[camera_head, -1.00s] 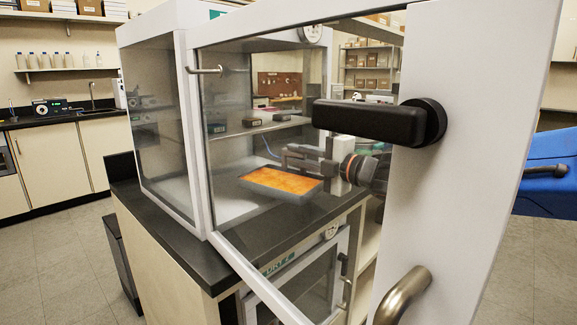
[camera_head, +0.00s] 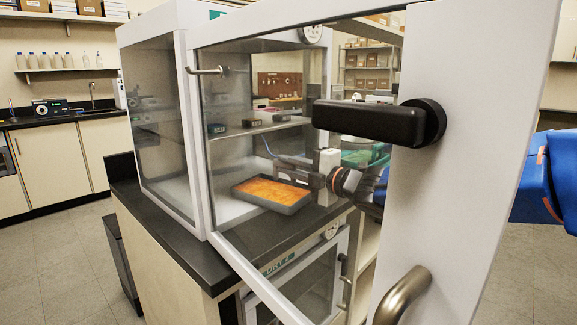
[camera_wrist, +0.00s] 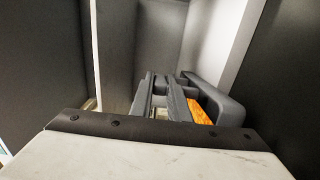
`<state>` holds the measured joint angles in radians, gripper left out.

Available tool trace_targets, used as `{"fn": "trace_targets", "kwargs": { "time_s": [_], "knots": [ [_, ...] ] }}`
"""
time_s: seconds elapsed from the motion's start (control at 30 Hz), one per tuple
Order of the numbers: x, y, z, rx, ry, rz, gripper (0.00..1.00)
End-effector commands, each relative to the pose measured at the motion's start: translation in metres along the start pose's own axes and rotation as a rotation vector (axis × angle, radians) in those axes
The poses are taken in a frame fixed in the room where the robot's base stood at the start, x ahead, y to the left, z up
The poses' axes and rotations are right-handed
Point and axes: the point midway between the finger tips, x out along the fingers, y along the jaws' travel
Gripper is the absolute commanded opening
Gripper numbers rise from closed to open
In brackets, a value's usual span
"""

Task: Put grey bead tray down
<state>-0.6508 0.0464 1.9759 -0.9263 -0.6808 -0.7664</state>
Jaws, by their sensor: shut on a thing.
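The grey bead tray (camera_head: 290,208), filled with orange beads, is seen through the glass door in the head view. It is inside the open-fronted cabinet, near its front right. My gripper (camera_head: 284,170) is shut on the tray's far right edge. The tray looks about level and low over the cabinet floor; I cannot tell whether it touches. In the wrist view my gripper (camera_wrist: 163,97) has its fingers at the tray's grey rim (camera_wrist: 224,108), with some orange beads showing. Most of the tray is hidden there.
The white cabinet (camera_head: 186,120) has a shelf (camera_head: 250,128) with small dark boxes above the tray. Its glass door stands open toward me, with a black handle (camera_head: 375,122) in front. The cabinet floor (camera_head: 222,207) left of the tray is clear.

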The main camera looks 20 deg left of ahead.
Motion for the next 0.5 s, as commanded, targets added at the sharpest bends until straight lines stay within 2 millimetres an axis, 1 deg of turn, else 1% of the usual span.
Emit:
{"fn": "trace_targets", "kwargs": {
  "time_s": [0.03, 0.07, 0.1, 0.13, 0.4, 0.5],
  "knots": [
    [0.0001, -0.0011, 0.0000, 0.001, 0.000, 0.000, 0.00],
    [0.0001, -0.0015, 0.0000, 0.000, 0.000, 0.000, 0.20],
    [0.0001, -0.0014, 0.0000, 0.000, 0.000, 0.000, 0.30],
    [0.0001, -0.0013, 0.0000, 0.000, 0.000, 0.000, 0.34],
    [0.0000, -0.0011, 0.0000, 0.000, 0.000, 0.000, 0.34],
    [-0.0003, 0.0024, 0.0000, 0.000, 0.000, 0.000, 0.34]
  ]
}}
